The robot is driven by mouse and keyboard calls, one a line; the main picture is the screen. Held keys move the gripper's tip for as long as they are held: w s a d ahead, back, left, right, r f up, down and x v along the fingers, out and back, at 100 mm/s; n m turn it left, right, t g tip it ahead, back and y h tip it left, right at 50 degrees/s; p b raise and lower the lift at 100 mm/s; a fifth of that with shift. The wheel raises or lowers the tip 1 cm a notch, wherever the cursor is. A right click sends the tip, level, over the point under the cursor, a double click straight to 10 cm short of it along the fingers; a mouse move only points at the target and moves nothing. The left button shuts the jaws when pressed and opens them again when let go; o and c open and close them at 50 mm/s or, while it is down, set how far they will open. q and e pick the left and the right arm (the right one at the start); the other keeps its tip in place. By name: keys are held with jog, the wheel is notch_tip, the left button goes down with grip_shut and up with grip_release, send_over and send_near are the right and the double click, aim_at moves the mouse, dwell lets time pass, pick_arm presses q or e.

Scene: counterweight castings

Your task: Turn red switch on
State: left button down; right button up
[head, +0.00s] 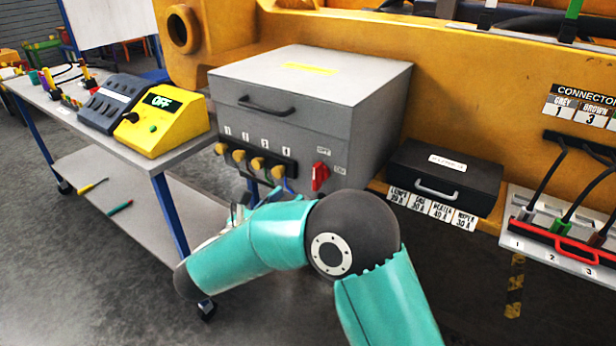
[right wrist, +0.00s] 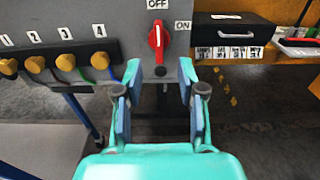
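The red switch (head: 320,177) is on the front of a grey box (head: 365,135), low and to the right. In the right wrist view the red switch (right wrist: 158,40) stands upright, its upper end under the OFF label (right wrist: 157,4); the ON label (right wrist: 183,25) is to its right. My right gripper (right wrist: 159,82) is open and empty, its fingertips just below the switch and spread to either side, apart from it. In the head view my right gripper (head: 243,208) is partly hidden by its own arm, below the box's front. My left gripper is not in view.
Several yellow plugs (head: 257,164) in a black strip are left of the switch. A black case (head: 445,178) stands right of the box. A yellow OFF-display unit (head: 165,122) stands on the cart (head: 150,160) at left. Open floor lies below.

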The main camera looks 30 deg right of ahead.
aim_at(315, 174)
jog(key=p+x, duration=0.1)
jog(key=x, duration=0.9)
jog(key=shift+w+d, duration=0.1)
jog(key=shift+d, duration=0.15)
